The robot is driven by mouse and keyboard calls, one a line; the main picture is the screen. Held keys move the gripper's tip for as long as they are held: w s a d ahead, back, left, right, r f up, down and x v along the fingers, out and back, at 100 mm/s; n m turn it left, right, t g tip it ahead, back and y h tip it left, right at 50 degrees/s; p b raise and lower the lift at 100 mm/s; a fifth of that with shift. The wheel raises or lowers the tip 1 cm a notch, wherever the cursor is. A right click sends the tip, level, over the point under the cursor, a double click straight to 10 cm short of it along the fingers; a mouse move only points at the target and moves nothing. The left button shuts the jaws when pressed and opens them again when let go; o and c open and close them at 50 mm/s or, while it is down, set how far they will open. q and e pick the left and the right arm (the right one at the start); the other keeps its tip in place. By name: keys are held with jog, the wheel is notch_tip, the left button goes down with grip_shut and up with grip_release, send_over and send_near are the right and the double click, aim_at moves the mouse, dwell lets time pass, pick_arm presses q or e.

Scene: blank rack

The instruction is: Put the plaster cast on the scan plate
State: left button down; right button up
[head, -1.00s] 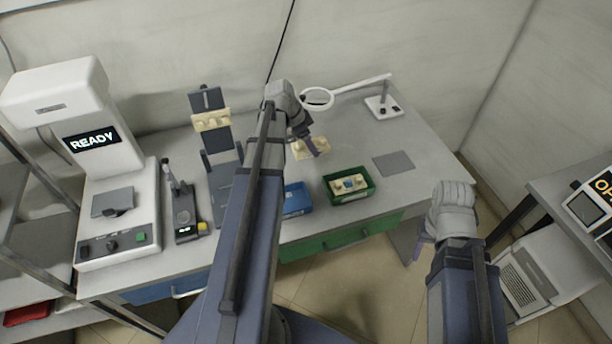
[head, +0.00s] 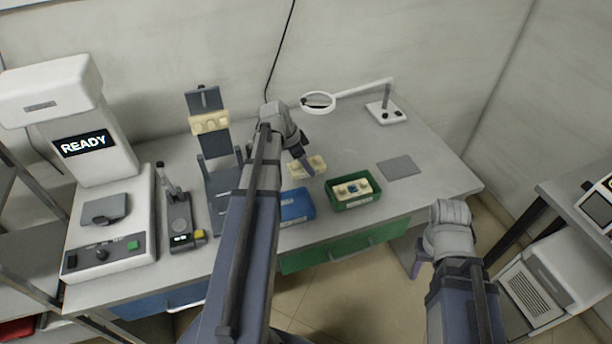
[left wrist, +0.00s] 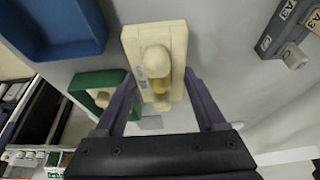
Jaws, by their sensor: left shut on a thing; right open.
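The plaster cast (head: 314,165) is a cream block with rounded bumps. In the left wrist view it shows between the fingers (left wrist: 158,38). My left gripper (left wrist: 160,80) is shut on it; in the head view the fingers partly hide it, behind the blue and green bins. I cannot tell how high it is above the table. The scan plate (head: 105,208) is the grey plate on the bed of the white scanner (head: 125,255) at the left, whose screen reads READY. A dark small piece shows on the plate. My right gripper (head: 417,262) is open and empty, off the table's front edge.
A similar cream block sits on the dark upright rack (head: 215,138); another lies in the green bin (head: 345,206). A blue bin (head: 297,206) stands beside it. A handheld device (head: 180,222) stands between scanner and rack. A magnifier lamp (head: 318,102) stands behind. A grey mat (head: 398,167) lies bare.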

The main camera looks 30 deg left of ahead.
aim_at(302, 167)
pick_arm(q)
jog(key=shift+f+b, duration=1.8)
jog(key=shift+b, duration=0.05)
jog(key=shift+f, duration=0.1)
jog(key=shift+f, duration=0.15)
grip_release()
jog(key=shift+r, duration=0.2)
jog(key=p+v, duration=1)
jog(key=shift+r, duration=0.45)
jog(key=shift+s+a+r+p, duration=0.2)
jog(key=shift+s+r+p, duration=0.1)
jog(key=shift+r+p, duration=0.3)
jog(key=shift+f, duration=0.1)
